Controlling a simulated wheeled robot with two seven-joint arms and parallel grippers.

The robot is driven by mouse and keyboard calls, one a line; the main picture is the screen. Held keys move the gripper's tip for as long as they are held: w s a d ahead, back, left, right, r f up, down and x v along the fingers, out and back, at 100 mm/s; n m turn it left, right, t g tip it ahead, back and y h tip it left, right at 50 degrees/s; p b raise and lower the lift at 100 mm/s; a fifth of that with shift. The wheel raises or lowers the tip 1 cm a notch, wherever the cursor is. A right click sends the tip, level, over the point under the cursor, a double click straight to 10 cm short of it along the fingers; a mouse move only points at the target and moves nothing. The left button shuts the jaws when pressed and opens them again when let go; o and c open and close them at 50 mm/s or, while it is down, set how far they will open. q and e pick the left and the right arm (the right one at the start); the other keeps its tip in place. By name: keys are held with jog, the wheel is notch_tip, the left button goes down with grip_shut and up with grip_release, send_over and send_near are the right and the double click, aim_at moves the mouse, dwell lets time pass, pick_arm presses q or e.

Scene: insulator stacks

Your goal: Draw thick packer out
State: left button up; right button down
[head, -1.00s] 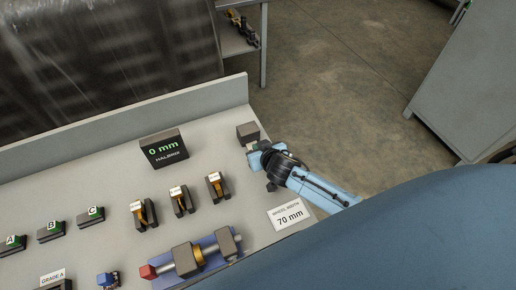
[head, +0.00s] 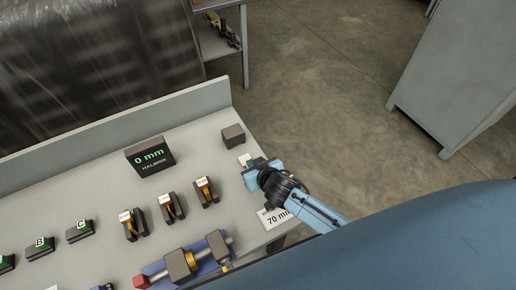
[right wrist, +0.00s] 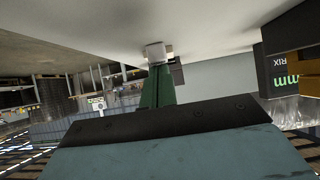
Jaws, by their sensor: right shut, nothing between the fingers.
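Three dark holders (head: 133,231) (head: 172,212) (head: 207,197) stand in a slanting row on the grey bench. Each holds an upright yellow-brown packer under a small white label. The labels are too small to read, so I cannot tell which packer is thick. My right gripper (head: 245,160) is shut and empty, right of the row and apart from it, near the bench's right edge. In the right wrist view its green fingers (right wrist: 157,88) end in a pale tip. My left gripper is not in view.
A display (head: 150,156) reads 0 mm. A dark block (head: 233,135) stands beyond my gripper. My right arm partly covers a 70 mm card (head: 272,221). A blue fixture (head: 216,239) with a shaft lies nearer. Green-labelled blocks (head: 79,233) stand left.

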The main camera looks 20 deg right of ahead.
jog(key=shift+s+f, duration=0.4)
jog(key=shift+f, duration=0.15)
jog(key=shift+r, duration=0.15)
jog(key=shift+w+r+p, duration=0.1)
jog(key=shift+r+p, duration=0.6)
jog(key=shift+p, duration=0.1)
jog(key=shift+a, duration=0.1)
jog(key=s, duration=0.4)
jog(key=s+d, duration=0.1)
jog(key=s, duration=0.7)
jog(key=shift+d+r, duration=0.1)
jog(key=shift+d, duration=0.05)
